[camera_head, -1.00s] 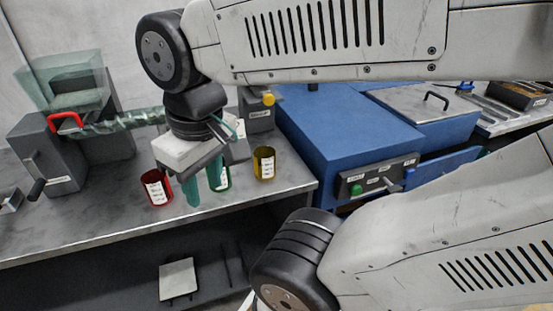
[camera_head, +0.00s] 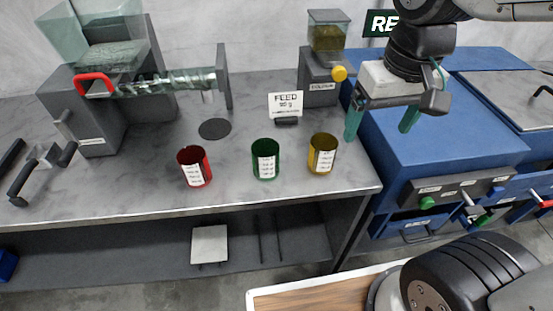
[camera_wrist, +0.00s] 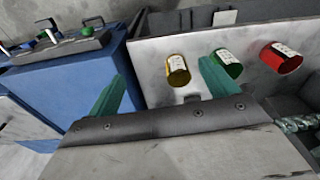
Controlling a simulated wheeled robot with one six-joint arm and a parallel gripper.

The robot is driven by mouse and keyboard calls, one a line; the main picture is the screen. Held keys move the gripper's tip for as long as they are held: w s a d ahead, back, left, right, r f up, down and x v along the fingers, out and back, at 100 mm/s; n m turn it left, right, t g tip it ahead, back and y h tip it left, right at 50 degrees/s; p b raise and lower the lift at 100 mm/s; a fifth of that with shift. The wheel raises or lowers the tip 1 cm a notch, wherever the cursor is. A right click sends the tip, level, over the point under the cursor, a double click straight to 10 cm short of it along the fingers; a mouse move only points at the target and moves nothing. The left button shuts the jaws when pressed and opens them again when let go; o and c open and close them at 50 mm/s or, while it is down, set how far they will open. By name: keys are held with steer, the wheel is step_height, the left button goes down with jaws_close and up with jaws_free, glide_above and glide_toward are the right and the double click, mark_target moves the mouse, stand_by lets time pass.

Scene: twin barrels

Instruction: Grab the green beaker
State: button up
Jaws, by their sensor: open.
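The green beaker (camera_head: 265,160) stands upright on the grey bench, between a red beaker (camera_head: 195,167) and a yellow beaker (camera_head: 323,154). Each has a white label. My gripper (camera_head: 382,122) is open and empty, with teal fingers apart, to the right of the beakers and in front of the blue cabinet. In the wrist view, my gripper (camera_wrist: 160,88) shows its two fingers; one overlaps the near side of the green beaker (camera_wrist: 229,62) in the picture. The yellow beaker (camera_wrist: 178,70) appears between the fingers in the picture, and the red beaker (camera_wrist: 281,58) is farther right.
A screw feeder with a hopper (camera_head: 100,75) stands at the bench's left. A feed sign (camera_head: 286,104) and a colour dispenser (camera_head: 325,75) with a yellow knob are behind the beakers. The blue cabinet (camera_head: 430,155) adjoins at right. The bench front (camera_head: 110,205) is clear.

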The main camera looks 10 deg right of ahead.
steer(key=w+a+f+n, duration=0.1)
steer(key=w+a+f, duration=0.4)
steer(key=w+a, duration=0.4)
steer(key=g, duration=0.1)
glide_above(266, 162)
steer(key=w, duration=0.3)
step_height(266, 162, down, 7)
steer(key=shift+w+a+f+n, duration=0.1)
steer(key=shift+f+n, duration=0.05)
steer(key=shift+f, duration=0.3)
steer(key=shift+w+a+f+n, duration=0.1)
steer(key=shift+f+n, duration=0.05)
steer(key=shift+f, duration=0.25)
steer(key=f, duration=0.6)
steer(key=shift+s+d+f, duration=0.1)
steer(key=shift+d+f, duration=0.1)
steer(key=shift+d, duration=0.15)
steer(key=shift+f, duration=0.45)
steer(key=c, duration=1.1)
